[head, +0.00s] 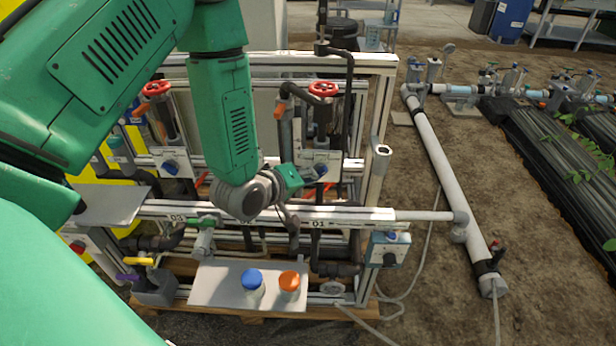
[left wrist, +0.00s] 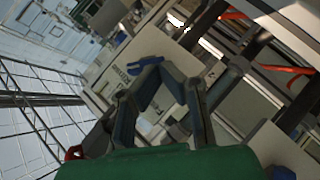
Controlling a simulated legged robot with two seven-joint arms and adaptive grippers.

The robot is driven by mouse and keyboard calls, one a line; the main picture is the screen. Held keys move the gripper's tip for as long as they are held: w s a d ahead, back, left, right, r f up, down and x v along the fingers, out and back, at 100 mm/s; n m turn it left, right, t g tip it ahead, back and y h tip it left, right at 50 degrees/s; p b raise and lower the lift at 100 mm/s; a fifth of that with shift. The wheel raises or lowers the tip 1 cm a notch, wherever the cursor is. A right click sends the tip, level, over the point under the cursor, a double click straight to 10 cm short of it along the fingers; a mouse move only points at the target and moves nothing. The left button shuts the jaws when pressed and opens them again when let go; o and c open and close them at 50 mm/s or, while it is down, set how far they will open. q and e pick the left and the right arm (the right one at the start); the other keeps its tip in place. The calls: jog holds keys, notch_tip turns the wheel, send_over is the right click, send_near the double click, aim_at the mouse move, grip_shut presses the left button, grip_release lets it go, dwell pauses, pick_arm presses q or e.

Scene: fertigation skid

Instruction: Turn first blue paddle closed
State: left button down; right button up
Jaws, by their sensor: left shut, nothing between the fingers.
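A blue paddle (head: 321,170) is on a pale plate (head: 323,157) at the right part of the skid; the gripper is just left of it in the head view. In the left wrist view a blue paddle (left wrist: 145,65) shows on a pale labelled panel, right at the fingertips. I cannot tell whether they touch. My left gripper (left wrist: 163,70) is shut and empty; it shows small in the head view (head: 308,178). Another blue paddle (head: 171,167) is on a plate further left. My right gripper is in neither view.
Red handwheels (head: 323,89) stand above the plates on dark pipes. A white rail (head: 350,214) crosses below the gripper. A lower shelf (head: 215,284) bears a blue-capped (head: 252,279) and an orange-capped bottle (head: 290,281). Open soil lies right, with a white pipe (head: 440,165).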

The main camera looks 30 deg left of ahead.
pick_arm(q)
jog(key=shift+w+d+f+b, duration=0.1)
jog(key=shift+d+f+b, duration=0.1)
jog(key=shift+b, duration=0.15)
jog(key=n+t+h+b, duration=0.1)
jog(key=n+t+b, duration=0.1)
jog(key=shift+a+f+h+b, duration=0.2)
jog(key=shift+f+h+b, duration=0.15)
jog(key=shift+f+h, duration=0.05)
jog(key=n+t+b, duration=0.2)
jog(key=b, duration=0.1)
jog(key=shift+w+d+f+h, duration=0.1)
jog(key=shift+d+f+h, duration=0.05)
jog(key=shift+h, duration=0.25)
jog(key=shift+t+b, duration=0.4)
jog(key=shift+w+d+n, duration=0.1)
jog(key=shift+n, duration=0.2)
